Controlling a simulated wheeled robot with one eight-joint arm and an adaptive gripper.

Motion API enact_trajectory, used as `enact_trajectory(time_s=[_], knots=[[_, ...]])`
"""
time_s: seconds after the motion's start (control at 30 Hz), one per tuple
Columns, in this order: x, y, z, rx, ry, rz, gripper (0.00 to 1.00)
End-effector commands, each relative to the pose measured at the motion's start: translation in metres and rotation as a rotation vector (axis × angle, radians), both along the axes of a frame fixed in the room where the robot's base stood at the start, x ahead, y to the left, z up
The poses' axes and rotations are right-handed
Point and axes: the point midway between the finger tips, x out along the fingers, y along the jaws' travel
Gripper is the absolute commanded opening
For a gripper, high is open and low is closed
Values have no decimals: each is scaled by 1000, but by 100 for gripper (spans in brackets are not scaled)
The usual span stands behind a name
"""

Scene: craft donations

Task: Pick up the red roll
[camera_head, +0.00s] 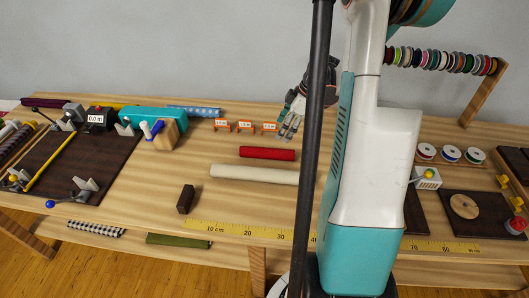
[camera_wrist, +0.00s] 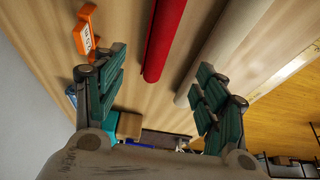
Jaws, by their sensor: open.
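The red roll (camera_head: 268,153) lies flat on the wooden table in the head view, left of my arm. In the wrist view the red roll (camera_wrist: 163,38) shows ahead of my gripper, between the lines of its two fingers, with one end toward me. My gripper (camera_head: 291,115) is in the head view above and right of the red roll, partly hidden by a dark pole. In the wrist view my gripper (camera_wrist: 160,95) is open, its fingers wide apart with nothing between them. It appears apart from the roll.
A longer cream roll (camera_head: 253,174) lies close beside the red roll, on its near side. Small orange tags (camera_head: 245,127) stand behind it. A dark block (camera_head: 186,199) and a yellow measuring tape (camera_head: 230,230) lie nearer the front. A teal tool (camera_head: 150,120) stands left.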

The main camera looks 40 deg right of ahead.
Motion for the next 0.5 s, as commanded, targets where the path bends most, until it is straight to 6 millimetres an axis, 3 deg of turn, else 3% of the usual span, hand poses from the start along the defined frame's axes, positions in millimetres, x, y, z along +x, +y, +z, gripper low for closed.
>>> enact_trajectory(time_s=[0.3, 0.5], knots=[[17, 15, -55, 0, 0, 1, 65], [23, 20, -73, -1, 1, 0, 65]])
